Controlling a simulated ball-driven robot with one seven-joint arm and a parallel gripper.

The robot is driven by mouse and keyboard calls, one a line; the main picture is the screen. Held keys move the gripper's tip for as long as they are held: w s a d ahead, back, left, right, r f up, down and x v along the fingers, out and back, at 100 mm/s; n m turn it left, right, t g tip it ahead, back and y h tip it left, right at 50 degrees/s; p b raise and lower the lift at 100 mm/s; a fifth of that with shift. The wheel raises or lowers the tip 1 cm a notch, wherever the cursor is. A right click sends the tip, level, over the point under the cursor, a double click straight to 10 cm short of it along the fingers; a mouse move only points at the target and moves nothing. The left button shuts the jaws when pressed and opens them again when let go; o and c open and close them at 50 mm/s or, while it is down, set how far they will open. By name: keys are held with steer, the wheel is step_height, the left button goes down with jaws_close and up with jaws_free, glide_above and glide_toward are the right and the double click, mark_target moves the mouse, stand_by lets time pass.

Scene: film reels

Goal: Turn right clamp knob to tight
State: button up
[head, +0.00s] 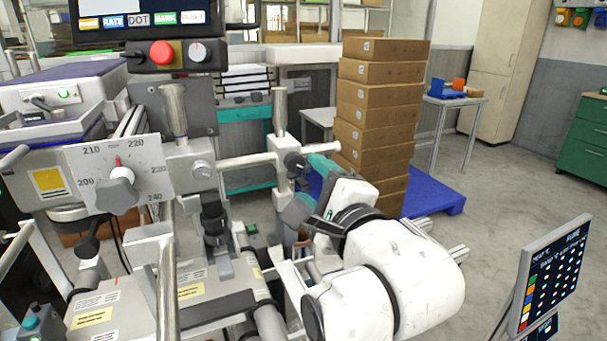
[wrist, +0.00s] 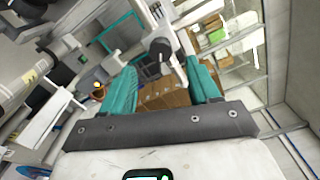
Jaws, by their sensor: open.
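The dark round clamp knob (head: 295,161) sits on the right-hand metal clamp post, at the end of a horizontal bar in the head view. It also shows in the wrist view (wrist: 160,50), lying between and beyond my fingertips. My gripper (head: 309,187) has teal fingers and is open and empty, just right of and below the knob. In the wrist view my gripper (wrist: 162,70) spreads its two fingers on either side of the knob's line of sight. I cannot tell whether a finger touches the knob. No tight mark on it is readable.
A dial plate (head: 150,160) with a grey pointer knob stands left, numbered about 200 to 240. A panel with a red button (head: 162,53) hangs above. A stack of cardboard boxes (head: 384,85) stands behind on a blue pallet (head: 436,193). A dark screen (head: 552,272) is at right.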

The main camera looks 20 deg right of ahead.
steer(key=s, duration=0.5)
steer(key=shift+s, duration=0.15)
steer(key=s+d+f+n+g+p, duration=0.1)
steer(key=s+d+f+n+g, duration=0.2)
steer(key=f, duration=0.4)
steer(key=s+d+f+n+g+h+p, duration=0.1)
steer(key=s+d+f+n+g+p, duration=0.15)
steer(key=f+n, duration=0.4)
steer(key=s+d+f+n+g, duration=0.1)
steer(key=s+f+n+g, duration=0.2)
steer(key=f, duration=0.6)
steer(key=s+d+f+n+g+p, duration=0.1)
steer(key=s+f+n+g+p, duration=0.2)
steer(key=s+f+n+g, duration=0.5)
steer(key=s+f+n, duration=0.1)
steer(key=s+f, duration=0.5)
steer(key=s, duration=0.4)
steer(key=shift+s+d+f+y, duration=0.2)
steer(key=shift+y, duration=0.2)
steer(key=shift+g, duration=0.25)
